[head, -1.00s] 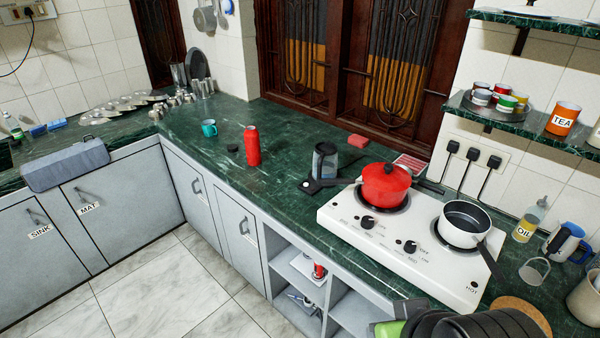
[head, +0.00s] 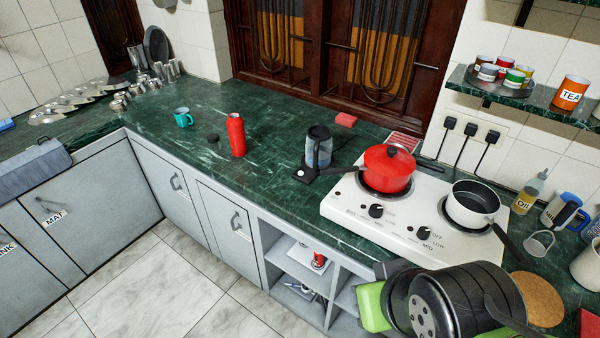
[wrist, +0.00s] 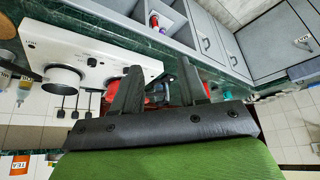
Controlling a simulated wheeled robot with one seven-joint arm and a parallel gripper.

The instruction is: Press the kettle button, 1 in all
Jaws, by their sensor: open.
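The kettle (head: 318,148) is dark and see-through with a black handle. It stands upright on the green marble counter, left of the white stove. Its black base (head: 318,176) sticks out toward the front left and carries a small pale round button (head: 301,173). My gripper (wrist: 159,88) is open, with two dark fingers spread apart and nothing seen between them held. In the head view, my arm is at the lower right, in front of the stove and well apart from the kettle. In the wrist view, the fingers partly hide the counter, and I cannot make out the button.
A red pot (head: 386,168) and a white pan (head: 474,206) sit on the stove (head: 400,222). A red bottle (head: 236,135), black lid (head: 213,138) and teal mug (head: 183,117) stand left of the kettle. A red block (head: 346,119) lies behind it. Open shelves are below the counter.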

